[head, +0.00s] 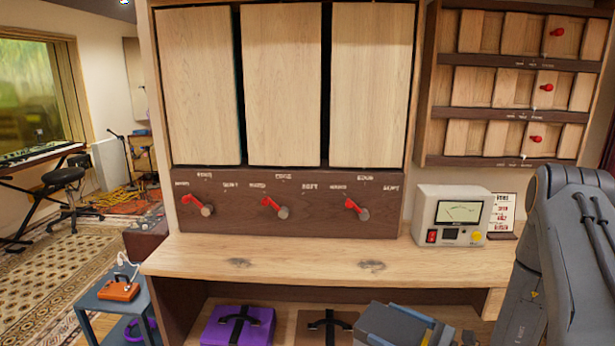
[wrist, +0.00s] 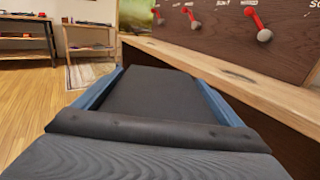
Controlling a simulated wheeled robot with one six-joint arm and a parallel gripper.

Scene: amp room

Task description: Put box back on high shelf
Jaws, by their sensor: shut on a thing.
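My gripper (head: 400,325) is low at the bottom edge of the head view, just below the front edge of the worktop. In the wrist view, blue sides of my gripper flank a flat dark thing (wrist: 160,95). My gripper is shut on this thing, but I cannot tell whether it is the box or part of one. On the shelf under the worktop are a purple box (head: 260,328) with a black handle and a brown box (head: 345,338) with a black handle. My gripper is to the right of both. The tall cabinet (head: 283,85) has three pale wooden panels; which shelf is the high one is unclear.
The worktop (head: 310,258) is mostly clear. A meter unit (head: 450,213) and a small card (head: 503,212) stand at its right end. Three red levers (head: 270,204) stick out above it. A wall rack (head: 515,85) hangs at right. A blue cart (head: 95,305) stands at left.

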